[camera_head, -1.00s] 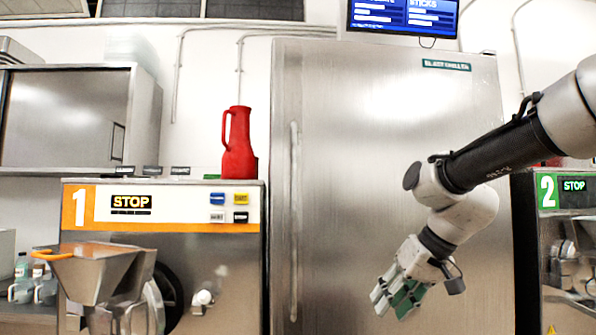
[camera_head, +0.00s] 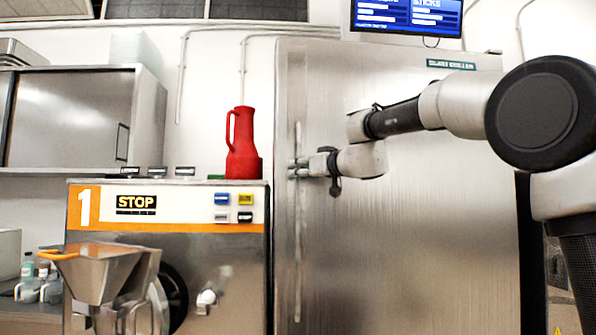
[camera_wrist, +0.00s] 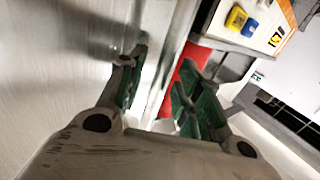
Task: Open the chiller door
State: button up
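The chiller door (camera_head: 400,230) is a tall brushed-steel panel and looks shut. Its long vertical handle (camera_head: 298,250) runs down the left side. My gripper (camera_head: 296,170) reaches in from the right at the upper part of the handle, fingers pointing left. In the wrist view my gripper (camera_wrist: 162,88) has its two green-padded fingers spread apart. A pale metal strip runs between them, but I cannot tell whether it is the handle or the door edge. I see no clear contact with the handle.
A red jug (camera_head: 243,150) stands on machine 1 (camera_head: 166,255), just left of the chiller. The machine's steel hopper (camera_head: 100,270) juts out at lower left. A blue screen (camera_head: 405,16) hangs above the door.

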jog(key=shift+w+a, duration=0.45)
jog(key=shift+w, duration=0.15)
grip_shut()
jog(key=shift+s, duration=0.1)
